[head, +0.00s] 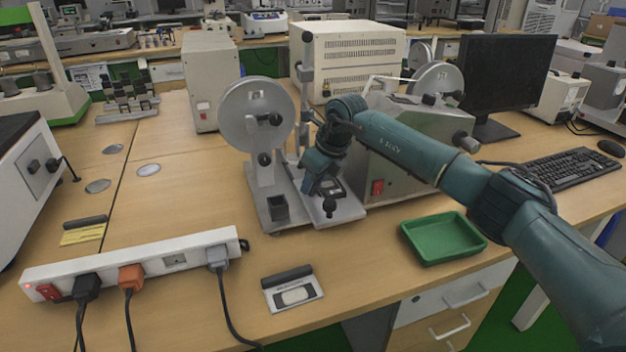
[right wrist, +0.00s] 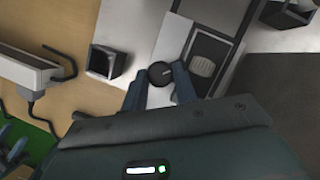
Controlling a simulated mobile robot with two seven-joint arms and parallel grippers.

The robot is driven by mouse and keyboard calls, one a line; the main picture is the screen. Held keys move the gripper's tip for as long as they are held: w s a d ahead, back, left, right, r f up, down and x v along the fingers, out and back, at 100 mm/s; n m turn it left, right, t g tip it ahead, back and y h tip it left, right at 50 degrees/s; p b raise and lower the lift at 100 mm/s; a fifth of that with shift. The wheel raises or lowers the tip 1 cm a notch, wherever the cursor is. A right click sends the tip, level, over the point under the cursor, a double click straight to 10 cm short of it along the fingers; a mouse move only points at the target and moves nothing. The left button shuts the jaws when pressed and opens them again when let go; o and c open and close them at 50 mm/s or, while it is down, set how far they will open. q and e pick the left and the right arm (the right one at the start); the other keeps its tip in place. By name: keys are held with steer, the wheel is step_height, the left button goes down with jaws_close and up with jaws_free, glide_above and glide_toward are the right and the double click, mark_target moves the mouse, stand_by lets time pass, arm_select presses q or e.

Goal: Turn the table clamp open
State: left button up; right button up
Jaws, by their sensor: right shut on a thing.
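The table clamp is on a grey bench machine with a round disc (head: 257,112). Its dark round knob (head: 329,207) is at the front of the machine's light metal base (head: 350,210). In the right wrist view the knob (right wrist: 160,73) sits between the two blue fingertips. My right gripper (head: 320,184) reaches down over the base and is shut on this knob; in the right wrist view the gripper (right wrist: 160,86) partly covers the base below the knob. How far the clamp is turned cannot be told. My left gripper is not in view.
A small dark square block (head: 279,208) stands on the base left of the knob. A green tray (head: 442,238) lies to the right. A white power strip (head: 135,265) with cables and a label stand (head: 293,289) are in front. A monitor (head: 505,80) stands behind right.

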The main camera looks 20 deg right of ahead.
steer(key=n, duration=0.2)
steer(key=n+g+y, duration=0.1)
steer(key=n, duration=0.2)
steer(key=shift+w+d+n+g, duration=0.1)
steer(key=shift+w+n+g, duration=0.1)
steer(key=shift+n+g, duration=0.1)
steer(key=n+g+b, duration=0.1)
steer(key=n, duration=0.1)
steer(key=shift+n+y, duration=0.3)
steer(key=shift+y, duration=0.1)
steer(key=shift+n, duration=0.4)
arm_select(q)
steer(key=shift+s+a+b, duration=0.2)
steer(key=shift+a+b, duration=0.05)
steer(key=shift+b, duration=0.05)
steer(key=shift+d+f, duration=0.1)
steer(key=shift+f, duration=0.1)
arm_select(e)
steer(key=shift+w+g, duration=0.1)
steer(key=shift+g, duration=0.2)
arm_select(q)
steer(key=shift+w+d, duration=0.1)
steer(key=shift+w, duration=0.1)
arm_select(e)
steer(key=shift+n, duration=0.3)
steer(key=o, duration=1)
steer(key=shift+c, duration=0.2)
steer(key=shift+d+r, duration=0.1)
